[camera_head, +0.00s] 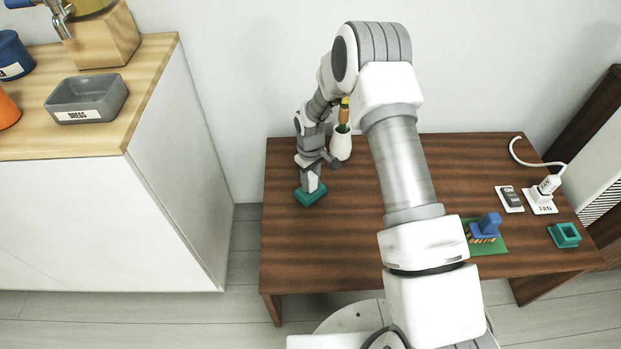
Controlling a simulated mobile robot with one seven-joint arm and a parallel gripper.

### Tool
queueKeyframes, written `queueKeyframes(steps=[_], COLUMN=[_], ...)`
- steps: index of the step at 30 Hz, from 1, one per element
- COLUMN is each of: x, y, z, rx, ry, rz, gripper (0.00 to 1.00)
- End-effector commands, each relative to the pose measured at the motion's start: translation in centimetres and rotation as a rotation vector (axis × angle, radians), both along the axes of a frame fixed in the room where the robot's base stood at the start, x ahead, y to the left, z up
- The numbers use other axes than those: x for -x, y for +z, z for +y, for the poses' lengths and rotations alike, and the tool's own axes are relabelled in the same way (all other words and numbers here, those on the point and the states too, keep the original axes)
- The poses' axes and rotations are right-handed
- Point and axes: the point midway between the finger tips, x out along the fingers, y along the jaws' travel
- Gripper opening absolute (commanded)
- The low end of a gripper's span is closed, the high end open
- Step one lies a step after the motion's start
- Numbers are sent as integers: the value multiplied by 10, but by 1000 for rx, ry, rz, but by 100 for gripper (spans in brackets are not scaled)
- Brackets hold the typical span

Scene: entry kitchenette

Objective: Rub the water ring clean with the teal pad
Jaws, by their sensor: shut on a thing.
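The teal pad (311,197) is at the left part of the dark brown wooden table (330,240). My gripper (310,183) points down and is shut on the pad's grey grip, with the teal base below the fingers. The pad appears to be at the table surface, though I cannot tell for certain whether it touches. I see no water ring on the visible tabletop; the pad or my arm may cover it.
A white vase (341,143) stands close behind my gripper. A blue block (487,226) on a green mat (490,246), a teal square holder (564,235), a switch (509,198) and a FAN plug (546,190) are at the right. A counter (90,140) stands left.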

Motion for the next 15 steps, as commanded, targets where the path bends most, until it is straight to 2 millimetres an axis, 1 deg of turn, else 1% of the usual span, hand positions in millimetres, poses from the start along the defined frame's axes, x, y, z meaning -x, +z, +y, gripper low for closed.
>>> queueKeyframes(steps=[2, 5, 15], x=[4, 3, 1], y=[-1, 6, 42], z=[0, 0, 0], rx=[2, 1, 0], ry=[0, 0, -1], rz=[10, 8, 4], gripper=[0, 0, 0])
